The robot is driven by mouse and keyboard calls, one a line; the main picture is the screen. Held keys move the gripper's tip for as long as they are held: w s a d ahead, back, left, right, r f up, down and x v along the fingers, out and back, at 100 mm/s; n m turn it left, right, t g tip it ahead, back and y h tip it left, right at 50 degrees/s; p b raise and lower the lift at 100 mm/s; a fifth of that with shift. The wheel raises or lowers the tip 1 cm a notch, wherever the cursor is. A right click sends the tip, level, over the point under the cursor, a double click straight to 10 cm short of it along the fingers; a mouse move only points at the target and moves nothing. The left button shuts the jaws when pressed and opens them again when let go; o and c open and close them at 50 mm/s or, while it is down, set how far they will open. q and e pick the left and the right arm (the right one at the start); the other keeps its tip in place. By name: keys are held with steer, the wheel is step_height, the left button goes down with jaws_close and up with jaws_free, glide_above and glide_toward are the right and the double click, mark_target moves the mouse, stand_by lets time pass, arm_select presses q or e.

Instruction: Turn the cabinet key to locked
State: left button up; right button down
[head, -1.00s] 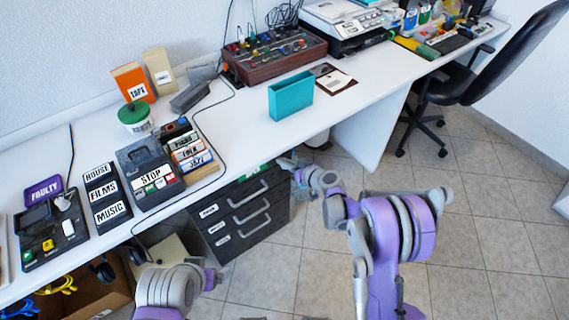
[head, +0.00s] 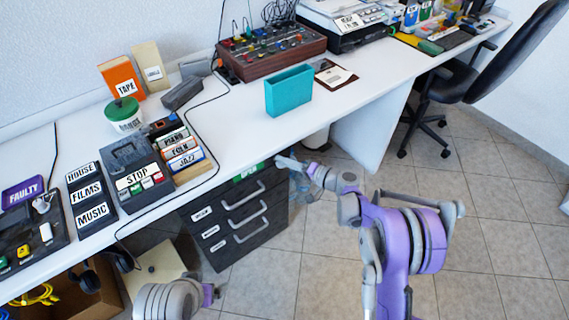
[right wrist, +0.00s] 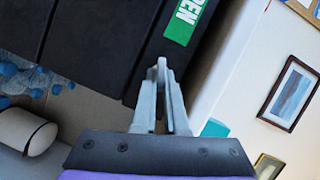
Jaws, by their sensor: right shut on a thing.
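The dark cabinet (head: 213,249) with three handled drawers stands under the desk. A green label (head: 249,172) at its top edge seems to read OPEN; part of that label shows in the right wrist view (right wrist: 183,22). My right gripper (head: 281,162) is at the cabinet's upper right corner. In the right wrist view its fingers (right wrist: 160,68) are close together at the dark cabinet front, below the green label. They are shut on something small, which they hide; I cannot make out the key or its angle.
The white desk (head: 235,130) runs above the cabinet, with a teal box (head: 289,91) near its front edge. Tiled floor (head: 325,245) is open to the right; an office chair (head: 470,90) stands farther off.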

steer(key=shift+f+m+t+y+b, duration=0.15)
steer(key=shift+m+y+b, duration=0.2)
steer(key=shift+m+b, duration=0.35)
steer(key=shift+f+m+t+y+b, duration=0.15)
steer(key=shift+m+y+b, duration=0.2)
steer(key=shift+m, duration=0.65)
steer(key=shift+r, duration=0.1)
steer(key=c, duration=1)
jaws_free()
steer(key=shift+o, duration=0.2)
steer(key=shift+d, duration=0.15)
steer(key=p+v, duration=0.1)
steer(key=v, duration=0.9)
steer(key=shift+s+d, duration=0.2)
steer(key=shift+d, duration=0.05)
